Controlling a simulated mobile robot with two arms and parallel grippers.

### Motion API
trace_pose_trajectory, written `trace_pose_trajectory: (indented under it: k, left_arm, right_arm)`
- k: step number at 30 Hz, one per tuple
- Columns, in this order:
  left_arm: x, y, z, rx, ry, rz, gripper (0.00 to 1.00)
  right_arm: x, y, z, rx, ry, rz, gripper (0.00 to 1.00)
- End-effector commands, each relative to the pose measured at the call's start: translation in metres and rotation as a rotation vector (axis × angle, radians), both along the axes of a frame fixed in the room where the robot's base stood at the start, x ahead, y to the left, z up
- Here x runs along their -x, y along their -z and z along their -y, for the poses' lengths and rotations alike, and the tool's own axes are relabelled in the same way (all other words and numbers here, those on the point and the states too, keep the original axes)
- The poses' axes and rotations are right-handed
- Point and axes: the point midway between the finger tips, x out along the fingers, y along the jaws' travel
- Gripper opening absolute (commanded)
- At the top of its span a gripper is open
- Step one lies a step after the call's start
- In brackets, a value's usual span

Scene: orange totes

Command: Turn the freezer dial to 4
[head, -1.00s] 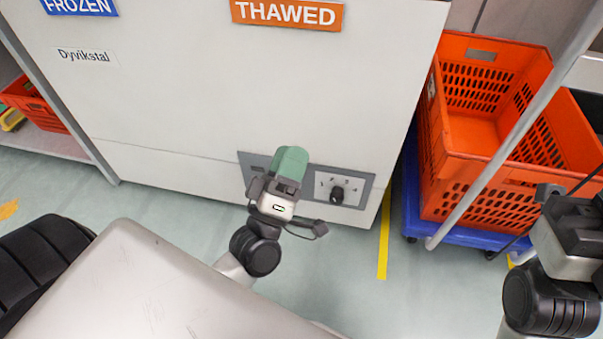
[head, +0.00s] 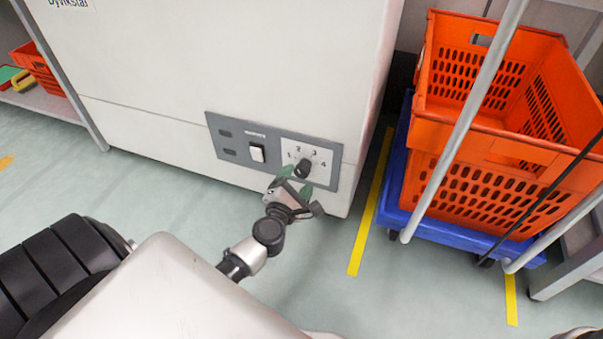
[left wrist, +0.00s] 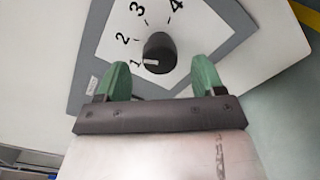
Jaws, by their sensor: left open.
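The freezer dial is a black knob (head: 303,168) on a white plate marked 1 to 4, at the right of a grey panel (head: 232,153) low on the white freezer (head: 220,60). In the left wrist view the knob (left wrist: 159,52) has a small pale mark on its side near the 1; the 3 and 4 lie beyond it. My left gripper (head: 296,183) is open just below the dial. In the left wrist view its green fingers (left wrist: 162,79) are spread on either side of the knob's near end, apart from it. My right gripper is out of view.
A white rocker switch (head: 257,153) sits left of the dial. An orange tote (head: 490,190) on a blue dolly (head: 455,232) stands right of the freezer, behind a grey metal post (head: 466,120). The floor before the freezer is clear.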

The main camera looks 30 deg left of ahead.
Motion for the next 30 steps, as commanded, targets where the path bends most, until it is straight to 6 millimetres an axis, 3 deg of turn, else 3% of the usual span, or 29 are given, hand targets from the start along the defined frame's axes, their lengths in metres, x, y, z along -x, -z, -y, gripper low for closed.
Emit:
trace_pose_trajectory:
  k: [7, 18, 27, 30]
  left_arm:
    - [-0.031, 0.001, -0.007, -0.003, 0.001, 0.000, 0.69]
    - [-0.036, 0.000, -0.008, -0.003, 0.001, 0.000, 0.69]
    - [-0.036, 0.000, -0.008, -0.003, 0.001, 0.000, 0.23]
    - [-0.035, 0.000, -0.008, -0.004, 0.001, 0.000, 0.20]
  right_arm:
    - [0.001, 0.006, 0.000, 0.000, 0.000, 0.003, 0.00]
    - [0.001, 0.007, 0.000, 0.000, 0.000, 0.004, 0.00]
    - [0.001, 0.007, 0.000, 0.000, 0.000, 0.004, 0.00]
    - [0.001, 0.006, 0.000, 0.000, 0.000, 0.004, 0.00]
